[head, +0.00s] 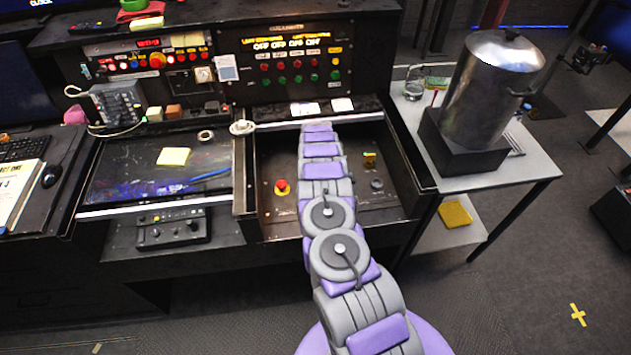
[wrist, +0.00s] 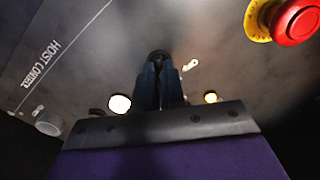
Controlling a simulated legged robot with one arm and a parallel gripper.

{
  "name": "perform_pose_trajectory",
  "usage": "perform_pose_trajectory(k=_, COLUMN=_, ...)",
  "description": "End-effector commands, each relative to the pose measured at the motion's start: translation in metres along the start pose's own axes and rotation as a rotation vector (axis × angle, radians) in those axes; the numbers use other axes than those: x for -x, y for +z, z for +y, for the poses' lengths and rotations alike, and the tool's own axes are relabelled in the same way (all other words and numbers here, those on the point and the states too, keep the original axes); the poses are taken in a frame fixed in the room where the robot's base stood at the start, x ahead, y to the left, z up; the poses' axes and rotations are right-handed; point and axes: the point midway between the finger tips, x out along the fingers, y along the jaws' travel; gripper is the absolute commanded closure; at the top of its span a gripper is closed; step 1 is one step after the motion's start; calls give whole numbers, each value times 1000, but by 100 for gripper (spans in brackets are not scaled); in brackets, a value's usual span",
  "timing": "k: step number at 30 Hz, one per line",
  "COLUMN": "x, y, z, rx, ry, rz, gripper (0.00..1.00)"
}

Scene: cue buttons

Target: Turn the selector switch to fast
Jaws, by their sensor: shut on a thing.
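In the wrist view my gripper (wrist: 160,66) has its two dark fingers close together on the dark selector switch (wrist: 158,54). Only the top of the switch shows between and beyond the fingertips; its pointer direction cannot be told. A small white label (wrist: 190,65) sits just to the right of it, too small to read. The switch is on a dark grey panel (wrist: 100,60) marked "HOIST CONTROL". In the head view my arm reaches over the recessed panel (head: 275,215) in the desk, and my arm hides the gripper and the switch.
A red mushroom button (wrist: 298,20) on a yellow base is at the upper right of the wrist view. A grey knob (wrist: 48,123) is at left. A metal pot (head: 490,90) stands at right.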

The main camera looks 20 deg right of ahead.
Motion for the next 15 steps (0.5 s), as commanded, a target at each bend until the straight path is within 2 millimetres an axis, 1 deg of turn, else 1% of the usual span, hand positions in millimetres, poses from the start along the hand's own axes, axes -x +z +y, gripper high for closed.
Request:
perform_pose_trajectory(k=1, x=-2, y=3, z=1, rx=-39, ry=5, rz=-7, gripper=100)
perform_pose_trajectory(k=6, x=-2, y=2, z=0, rx=-168, ry=4, rz=-5, gripper=100)
perform_pose_trajectory(k=15, x=-3, y=2, z=1, rx=-318, ry=4, rz=-4, gripper=100)
